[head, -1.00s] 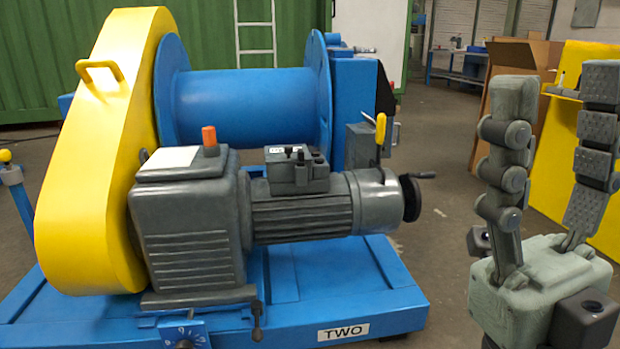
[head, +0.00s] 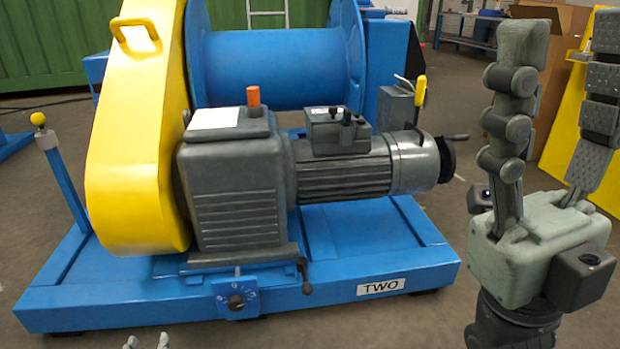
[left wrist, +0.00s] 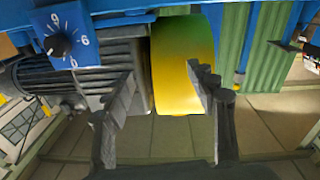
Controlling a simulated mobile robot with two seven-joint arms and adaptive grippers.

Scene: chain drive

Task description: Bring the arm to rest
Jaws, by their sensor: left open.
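My left gripper (head: 146,341) shows only as two pale fingertips at the bottom edge of the head view, below and in front of the blue base. In the left wrist view it (left wrist: 160,85) is open and empty, fingers pointing up the picture towards the machine. My right gripper (head: 571,35) stands upright at the right, fingers up, wide apart and empty. The chain drive has a yellow guard (head: 130,170), a grey gearbox and motor (head: 345,178) and a blue base (head: 330,315). The guard also shows in the left wrist view (left wrist: 182,65).
A selector dial (head: 236,301) sits on the base's front and looks close in the left wrist view (left wrist: 58,45). A blue post with a yellow knob (head: 38,119) stands at left. A cardboard box and a yellow panel (head: 572,125) are behind my right gripper.

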